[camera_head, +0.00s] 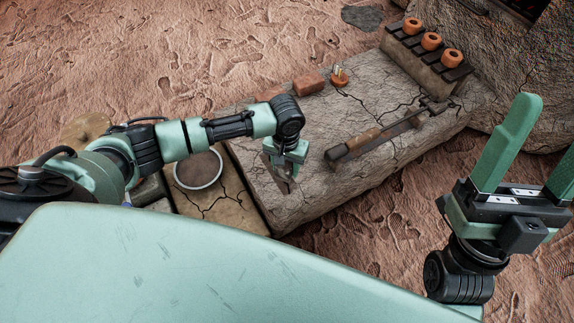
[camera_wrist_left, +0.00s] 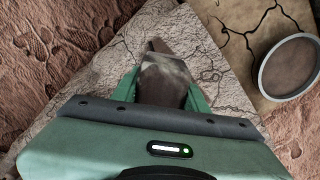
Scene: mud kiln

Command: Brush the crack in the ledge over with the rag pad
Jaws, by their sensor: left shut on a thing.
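My left gripper (camera_head: 284,165) is over the near left end of the pale clay ledge (camera_head: 310,200), pointing down. It is shut on a brownish-grey pad (camera_head: 281,176), which looks like the rag pad. In the left wrist view the pad (camera_wrist_left: 165,80) sits between the green fingers, with its tip over the ledge (camera_wrist_left: 110,75). I cannot tell whether it touches the surface. A dark branching crack (camera_head: 402,106) runs across the ledge further right; finer cracks (camera_wrist_left: 208,74) show beside the pad. My right gripper (camera_head: 546,135) is open and empty, right of the ledge.
A long wooden-handled tool (camera_head: 368,139) lies across the ledge. Bricks (camera_head: 309,85), a small clay pot (camera_head: 339,78) and a rack (camera_head: 402,50) with clay rings stand along the back. A round bowl (camera_head: 222,168) rests on a cracked slab (camera_head: 225,207) at left.

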